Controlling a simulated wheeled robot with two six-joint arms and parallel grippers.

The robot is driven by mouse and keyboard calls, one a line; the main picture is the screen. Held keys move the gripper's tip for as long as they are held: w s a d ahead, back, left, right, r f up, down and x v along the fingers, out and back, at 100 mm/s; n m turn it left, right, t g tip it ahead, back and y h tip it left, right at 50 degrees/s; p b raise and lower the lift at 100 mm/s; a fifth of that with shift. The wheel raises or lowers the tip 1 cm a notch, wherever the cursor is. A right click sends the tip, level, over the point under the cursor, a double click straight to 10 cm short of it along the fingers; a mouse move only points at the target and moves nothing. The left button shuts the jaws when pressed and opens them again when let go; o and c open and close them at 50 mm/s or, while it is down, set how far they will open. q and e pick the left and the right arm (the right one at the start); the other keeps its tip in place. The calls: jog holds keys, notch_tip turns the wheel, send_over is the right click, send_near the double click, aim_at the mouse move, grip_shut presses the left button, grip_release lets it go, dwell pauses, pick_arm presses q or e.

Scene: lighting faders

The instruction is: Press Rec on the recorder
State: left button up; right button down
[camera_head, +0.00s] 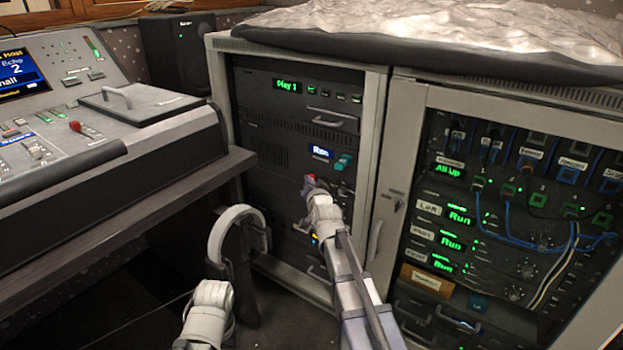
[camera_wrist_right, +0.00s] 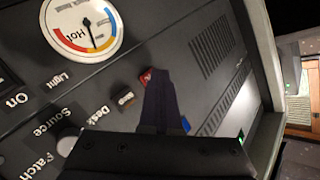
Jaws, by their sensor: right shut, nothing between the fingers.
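My right gripper (camera_head: 310,184) is shut and empty, close in front of the left rack's dark panel, at a small red button (camera_head: 309,179). In the right wrist view the shut fingers (camera_wrist_right: 160,98) reach the red button (camera_wrist_right: 146,76) and cover part of it; I cannot tell whether they touch it. No readable Rec label shows. A unit with a green "Play 1" display (camera_head: 287,85) and small buttons sits higher in the rack. I cannot tell which unit is the recorder. A pale part of my left arm (camera_head: 207,312) shows low down; its fingers do not show.
A blue-lit display (camera_head: 321,153) and teal button (camera_head: 343,162) lie just above the right gripper. In the wrist view are a round gauge (camera_wrist_right: 80,28) and a tan switch (camera_wrist_right: 123,98). The mixing desk (camera_head: 110,140) stands left; a cabled rack (camera_head: 500,200) stands right.

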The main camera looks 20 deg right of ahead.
jog(key=shift+s+a, duration=0.45)
jog(key=shift+a, duration=0.15)
dwell(0.3)
jog(key=shift+s+a, duration=0.8)
jog(key=shift+a, duration=0.2)
jog(key=shift+s+a, duration=0.75)
jog(key=shift+a, duration=0.25)
